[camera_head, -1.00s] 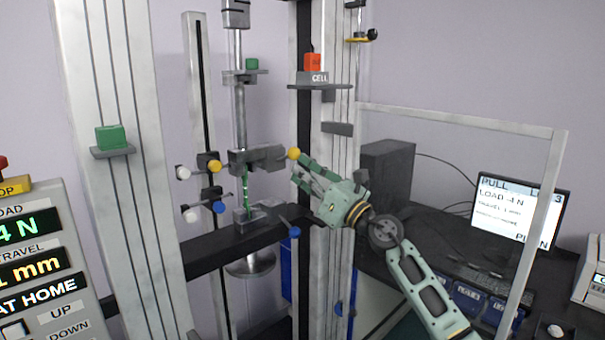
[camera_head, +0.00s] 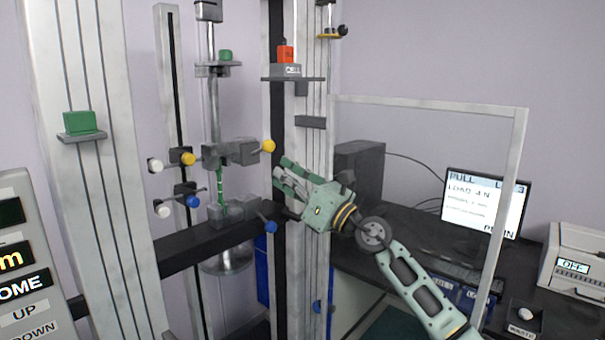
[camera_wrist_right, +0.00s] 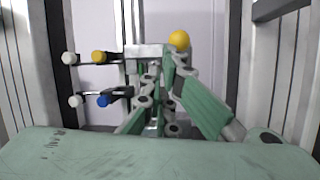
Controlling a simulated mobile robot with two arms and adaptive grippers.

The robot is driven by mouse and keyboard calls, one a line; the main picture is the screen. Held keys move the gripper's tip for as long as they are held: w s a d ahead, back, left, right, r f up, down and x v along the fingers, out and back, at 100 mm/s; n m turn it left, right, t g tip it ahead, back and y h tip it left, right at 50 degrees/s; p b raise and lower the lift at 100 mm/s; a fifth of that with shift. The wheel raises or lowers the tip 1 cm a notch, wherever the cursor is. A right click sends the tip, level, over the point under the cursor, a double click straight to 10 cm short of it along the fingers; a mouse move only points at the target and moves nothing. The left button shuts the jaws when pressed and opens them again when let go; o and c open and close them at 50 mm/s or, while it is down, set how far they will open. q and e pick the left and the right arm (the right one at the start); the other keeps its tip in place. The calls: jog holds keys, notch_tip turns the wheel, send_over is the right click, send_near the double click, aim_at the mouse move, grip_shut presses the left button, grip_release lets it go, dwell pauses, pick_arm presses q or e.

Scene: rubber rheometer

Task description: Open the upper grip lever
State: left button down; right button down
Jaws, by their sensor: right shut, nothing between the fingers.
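The upper grip (camera_head: 231,153) is a dark grey block on the rod of the test frame. Its lever ends in a yellow ball (camera_head: 268,146) on the right side, and the ball also shows in the right wrist view (camera_wrist_right: 179,39). A green specimen (camera_head: 220,187) runs down from it to the lower grip (camera_head: 226,213), whose lever has a blue ball (camera_head: 271,227). My right gripper (camera_head: 279,172) is shut and empty, just below and right of the yellow ball. In the wrist view its fingers (camera_wrist_right: 160,75) partly hide the grips. My left gripper is not in view.
White frame columns stand on both sides of the grips. Yellow (camera_head: 188,159) and blue (camera_head: 192,202) knobs stick out at left. A clear guard panel (camera_head: 424,104) stands right of the columns, near my right arm. A monitor (camera_head: 484,203) stands behind it.

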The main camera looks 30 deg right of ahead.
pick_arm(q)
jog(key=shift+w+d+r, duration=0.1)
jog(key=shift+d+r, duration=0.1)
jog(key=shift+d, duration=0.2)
pick_arm(e)
jog(key=s+d+r, duration=0.3)
jog(key=s, duration=0.2)
jog(key=shift+s, duration=0.15)
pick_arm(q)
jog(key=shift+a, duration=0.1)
pick_arm(e)
jog(key=shift+a, duration=0.1)
